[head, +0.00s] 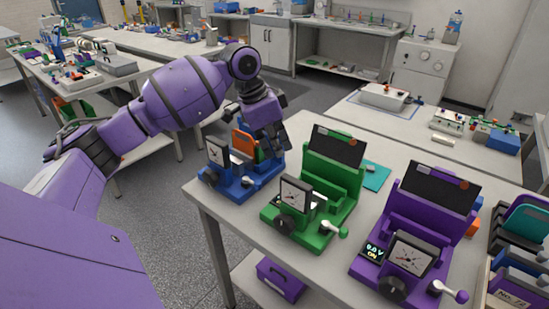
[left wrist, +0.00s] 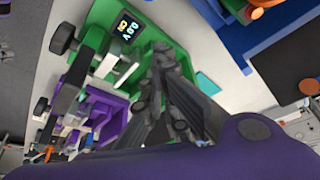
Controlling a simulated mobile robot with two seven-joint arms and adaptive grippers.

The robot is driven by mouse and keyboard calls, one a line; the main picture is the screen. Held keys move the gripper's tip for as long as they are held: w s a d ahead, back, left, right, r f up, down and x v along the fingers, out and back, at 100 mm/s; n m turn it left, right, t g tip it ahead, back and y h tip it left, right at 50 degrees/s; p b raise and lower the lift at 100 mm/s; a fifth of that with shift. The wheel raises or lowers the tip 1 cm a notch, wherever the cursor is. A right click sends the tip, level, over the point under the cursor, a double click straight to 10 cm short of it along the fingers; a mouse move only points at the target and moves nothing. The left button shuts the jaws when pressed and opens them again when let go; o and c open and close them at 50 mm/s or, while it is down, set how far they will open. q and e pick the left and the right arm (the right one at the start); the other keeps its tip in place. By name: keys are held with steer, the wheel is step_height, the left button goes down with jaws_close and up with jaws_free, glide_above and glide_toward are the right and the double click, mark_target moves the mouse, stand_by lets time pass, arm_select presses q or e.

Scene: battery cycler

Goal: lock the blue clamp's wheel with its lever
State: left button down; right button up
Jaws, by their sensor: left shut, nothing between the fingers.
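The blue clamp (head: 236,185) stands at the left end of the table. It has a gauge on its front, a dark wheel (head: 209,175) at its left front, and what looks like its lever's blue knob (head: 247,182) at its right front. An orange piece (head: 243,143) stands in it. My left gripper (head: 273,148) is over the clamp's rear right part, shut and empty; whether it touches the clamp is unclear. In the left wrist view the dark fingers (left wrist: 162,75) are together, and part of the blue clamp (left wrist: 239,25) shows at the top. My right gripper is out of view.
A green clamp (head: 326,188) stands close to the right of the blue one, and a purple clamp (head: 424,219) farther right. A teal card (head: 376,177) lies behind the green clamp. A rack with several slabs (head: 520,250) stands at the right edge.

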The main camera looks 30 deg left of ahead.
mark_target(252, 181)
arm_select(q)
steer(key=x, duration=0.9)
steer(key=s+a, duration=0.2)
steer(key=s, duration=0.1)
steer(key=shift+a+r+p, duration=0.1)
steer(key=shift+a+p, duration=0.15)
steer(key=shift+p, duration=0.15)
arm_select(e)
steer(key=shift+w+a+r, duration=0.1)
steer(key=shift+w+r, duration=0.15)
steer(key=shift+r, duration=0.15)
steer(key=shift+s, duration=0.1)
